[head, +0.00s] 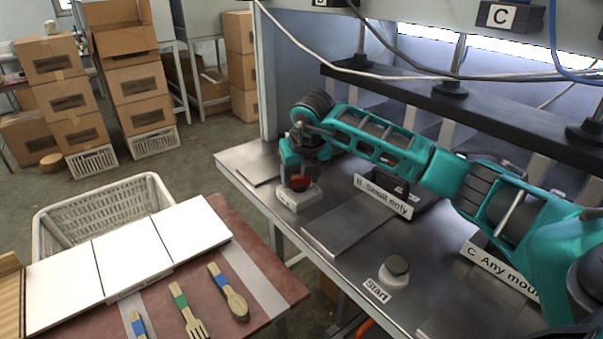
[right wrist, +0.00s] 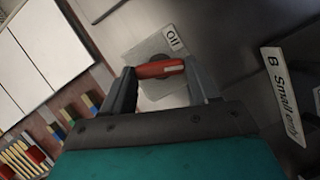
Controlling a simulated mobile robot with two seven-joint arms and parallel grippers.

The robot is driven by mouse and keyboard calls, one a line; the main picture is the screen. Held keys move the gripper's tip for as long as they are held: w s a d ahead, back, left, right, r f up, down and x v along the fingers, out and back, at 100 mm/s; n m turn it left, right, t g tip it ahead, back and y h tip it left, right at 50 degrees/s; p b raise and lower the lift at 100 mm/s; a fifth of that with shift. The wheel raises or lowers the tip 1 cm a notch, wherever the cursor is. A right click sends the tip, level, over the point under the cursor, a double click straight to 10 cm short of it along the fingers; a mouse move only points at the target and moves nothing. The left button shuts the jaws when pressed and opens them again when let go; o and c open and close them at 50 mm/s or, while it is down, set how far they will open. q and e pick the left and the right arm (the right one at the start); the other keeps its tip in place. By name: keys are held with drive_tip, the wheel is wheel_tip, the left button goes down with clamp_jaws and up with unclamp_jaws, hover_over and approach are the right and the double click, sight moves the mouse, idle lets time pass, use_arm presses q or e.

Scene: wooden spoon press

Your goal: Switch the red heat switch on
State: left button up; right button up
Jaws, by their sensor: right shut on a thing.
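The red heat switch (head: 300,183) sits on a small grey base (head: 298,200) at the left end of the metal bench. In the right wrist view its red handle (right wrist: 160,69) lies crosswise between my two fingers, one at each end. A white label (right wrist: 173,40) on the base seems to read "Off". My right gripper (head: 302,174) reaches down over the base and is shut on the red handle; it also shows in the right wrist view (right wrist: 163,80). My arm hides part of the switch. My left gripper is not in view.
A "Start" button (head: 396,268) and signs "B Small only" (head: 383,196) and "C Any" (head: 498,268) stand on the bench. A red-brown table (head: 262,262) at left holds white panels (head: 130,254) and several wooden utensils. A white basket (head: 150,190) stands behind it.

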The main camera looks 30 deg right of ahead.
drive_tip(key=shift+a+m+h, duration=0.1)
drive_tip(key=shift+m+h, duration=0.2)
drive_tip(key=shift+m, duration=0.5)
drive_tip(key=o, duration=1.1)
drive_tip(key=shift+c, duration=0.2)
drive_tip(key=v, duration=1.3)
drive_tip(key=shift+w, duration=0.2)
